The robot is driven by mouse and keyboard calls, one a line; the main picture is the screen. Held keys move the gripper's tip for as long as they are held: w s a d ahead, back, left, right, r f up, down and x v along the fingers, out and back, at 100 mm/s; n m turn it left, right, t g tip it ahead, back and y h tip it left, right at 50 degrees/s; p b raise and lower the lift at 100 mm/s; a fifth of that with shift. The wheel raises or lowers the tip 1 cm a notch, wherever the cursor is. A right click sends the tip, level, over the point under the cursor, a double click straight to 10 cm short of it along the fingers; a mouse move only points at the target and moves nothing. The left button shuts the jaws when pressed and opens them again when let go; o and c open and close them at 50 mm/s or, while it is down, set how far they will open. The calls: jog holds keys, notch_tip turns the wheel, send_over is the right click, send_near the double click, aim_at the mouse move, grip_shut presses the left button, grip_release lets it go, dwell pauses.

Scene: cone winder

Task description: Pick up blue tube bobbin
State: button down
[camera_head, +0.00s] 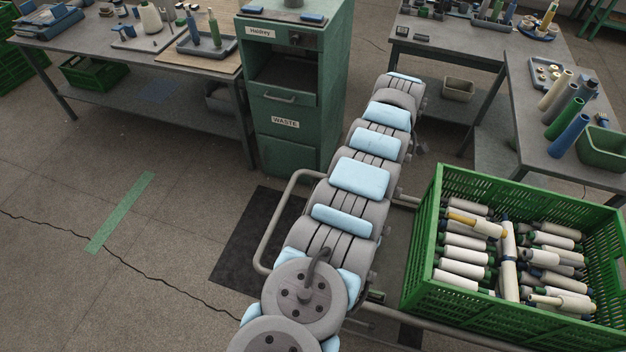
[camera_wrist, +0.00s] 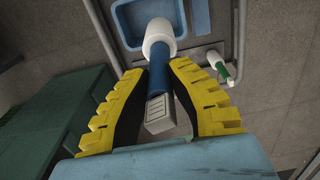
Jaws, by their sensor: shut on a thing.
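My gripper (camera_wrist: 158,70) has two yellow stepped fingers with dark inner pads, seen in the wrist view. They are shut on the blue tube bobbin (camera_wrist: 160,83), one finger on each side of its blue tube. White yarn shows at the bobbin's far end, beyond the fingertips. A grey block with slots lies beyond the tube's near end, between the fingers. I cannot tell whether the bobbin is clear of what is under it. In the head view my arm hides the gripper, and I cannot make out the held bobbin there.
A blue tray (camera_wrist: 207,18) and a green bobbin (camera_wrist: 218,66) lie near the held bobbin. In the head view, a green waste cabinet (camera_head: 295,130) stands left of my arm, a green crate (camera_head: 428,240) of bobbins at right. Tables (camera_head: 190,90) stand behind.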

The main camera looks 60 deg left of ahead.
jog(key=shift+s+a+f, duration=0.15)
jog(key=shift+f, duration=0.05)
jog(key=shift+s+a+f+n, duration=0.15)
jog(key=shift+s+n, duration=0.05)
jog(key=shift+n, duration=0.1)
jog(key=shift+s+a+f, duration=0.1)
jog(key=shift+s+a, duration=0.1)
jog(key=shift+a, duration=0.05)
jog(key=shift+s+a+f+n, duration=0.55)
jog(key=shift+s+a+n, duration=0.15)
jog(key=shift+a+n, duration=0.1)
jog(key=shift+s, duration=0.1)
